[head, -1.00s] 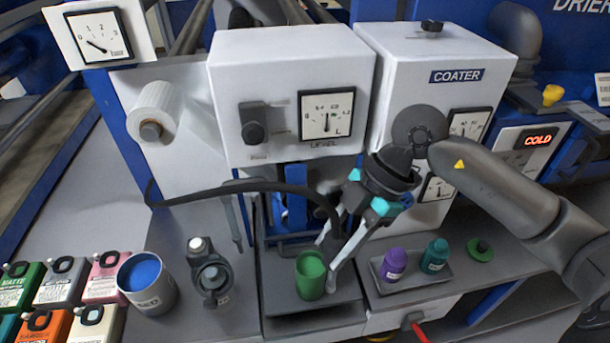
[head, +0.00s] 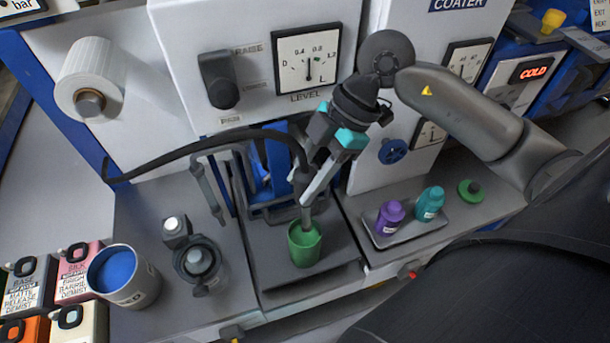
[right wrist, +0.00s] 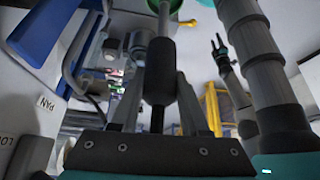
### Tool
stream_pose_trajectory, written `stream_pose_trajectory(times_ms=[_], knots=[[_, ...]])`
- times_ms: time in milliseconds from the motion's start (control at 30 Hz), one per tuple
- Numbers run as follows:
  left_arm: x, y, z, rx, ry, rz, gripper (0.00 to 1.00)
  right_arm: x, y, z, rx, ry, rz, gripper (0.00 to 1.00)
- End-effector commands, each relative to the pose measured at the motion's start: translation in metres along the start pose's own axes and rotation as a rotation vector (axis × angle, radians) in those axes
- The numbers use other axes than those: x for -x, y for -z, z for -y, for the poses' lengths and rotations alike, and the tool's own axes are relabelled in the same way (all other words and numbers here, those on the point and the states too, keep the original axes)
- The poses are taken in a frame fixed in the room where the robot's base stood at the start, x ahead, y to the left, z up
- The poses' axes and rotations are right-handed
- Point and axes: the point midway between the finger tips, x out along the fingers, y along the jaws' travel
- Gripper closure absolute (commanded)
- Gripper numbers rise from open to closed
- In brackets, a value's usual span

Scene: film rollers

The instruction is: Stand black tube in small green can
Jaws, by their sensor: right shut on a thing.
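The small green can (head: 304,250) stands on a grey ledge below the level gauge. The black tube (head: 220,141) arches in from the left and bends down to my right gripper (head: 306,194). My right gripper is shut on it just above the can. The tube's grey lower end (head: 306,216) points down at the can's mouth and seems to be inside the rim; its depth is hidden. In the right wrist view a dark sleeve of the tube (right wrist: 159,72) lies between the fingers, with the can's green edge at the top. My left gripper (right wrist: 218,46) shows small there, fingers apart.
A tray (head: 418,231) with purple (head: 390,217) and teal (head: 430,204) bottles stands right of the can. A grey clamp-like fitting (head: 198,262) and a can of blue paint (head: 122,276) stand left. The machine front is close behind.

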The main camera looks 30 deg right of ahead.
Motion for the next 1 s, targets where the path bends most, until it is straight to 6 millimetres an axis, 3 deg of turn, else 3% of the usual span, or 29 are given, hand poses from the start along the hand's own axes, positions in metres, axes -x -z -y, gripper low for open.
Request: stream_pose_trajectory(times_ms=[233, 1000], knots=[[-0.017, 0.014, 0.003, -0.001, 0.004, -0.027, 0.5, -0.019, -0.011, 0.0, 0.0, -0.001, -0.001, 1.0], [-0.056, 0.005, 0.001, -0.002, 0.002, -0.015, 0.5, -0.072, -0.043, 0.0, 0.0, 0.0, -0.001, 1.0]])
